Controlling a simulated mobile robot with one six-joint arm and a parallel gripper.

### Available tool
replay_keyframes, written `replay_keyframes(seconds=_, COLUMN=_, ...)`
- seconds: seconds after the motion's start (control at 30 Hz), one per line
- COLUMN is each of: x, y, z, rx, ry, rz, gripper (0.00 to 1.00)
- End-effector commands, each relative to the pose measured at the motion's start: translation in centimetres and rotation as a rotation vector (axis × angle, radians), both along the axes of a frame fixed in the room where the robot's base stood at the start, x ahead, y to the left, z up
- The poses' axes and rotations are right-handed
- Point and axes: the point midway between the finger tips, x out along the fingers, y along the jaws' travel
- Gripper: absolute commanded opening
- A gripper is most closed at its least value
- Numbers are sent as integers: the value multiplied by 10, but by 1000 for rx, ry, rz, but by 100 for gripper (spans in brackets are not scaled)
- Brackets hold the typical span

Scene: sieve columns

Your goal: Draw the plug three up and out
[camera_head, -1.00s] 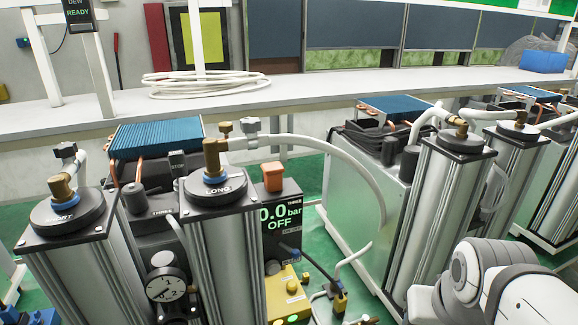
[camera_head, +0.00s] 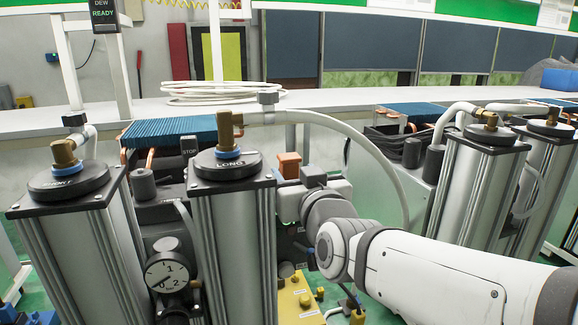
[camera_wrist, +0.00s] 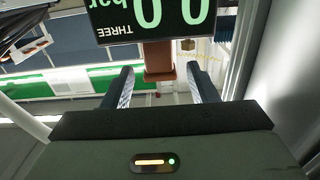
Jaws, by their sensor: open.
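The plug three is an orange-brown block (camera_head: 289,164) on top of the unit marked THREE, just behind and right of the column marked LONG. In the wrist view the plug (camera_wrist: 159,58) stands out from the edge of the display (camera_wrist: 148,18). My gripper (camera_wrist: 165,78) is open, with one finger on each side of the plug's line. The plug's end lies near the fingertips, and I see no contact. In the head view my gripper (camera_head: 312,182) is beside the plug, its fingers unclear, and it hides the display.
Column LONG (camera_head: 232,250) stands close left of my gripper, with column SHORT (camera_head: 85,240) further left. A white hose (camera_head: 345,130) arches over behind my arm. A yellow box (camera_head: 300,300) and a gauge (camera_head: 168,275) sit low in front. More columns (camera_head: 475,190) stand right.

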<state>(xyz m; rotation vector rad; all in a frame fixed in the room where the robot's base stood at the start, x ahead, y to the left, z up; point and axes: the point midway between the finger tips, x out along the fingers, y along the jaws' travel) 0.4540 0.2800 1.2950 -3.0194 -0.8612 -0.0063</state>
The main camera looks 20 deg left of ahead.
Motion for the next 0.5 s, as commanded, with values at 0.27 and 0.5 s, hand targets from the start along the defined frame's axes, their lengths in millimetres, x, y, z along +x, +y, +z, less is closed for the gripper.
replay_keyframes(seconds=0.27, x=36, y=21, z=0, rx=-4, ry=3, rz=-2, gripper=53)
replay_keyframes(seconds=0.5, x=55, y=32, z=0, rx=-3, ry=1, rz=-2, gripper=53)
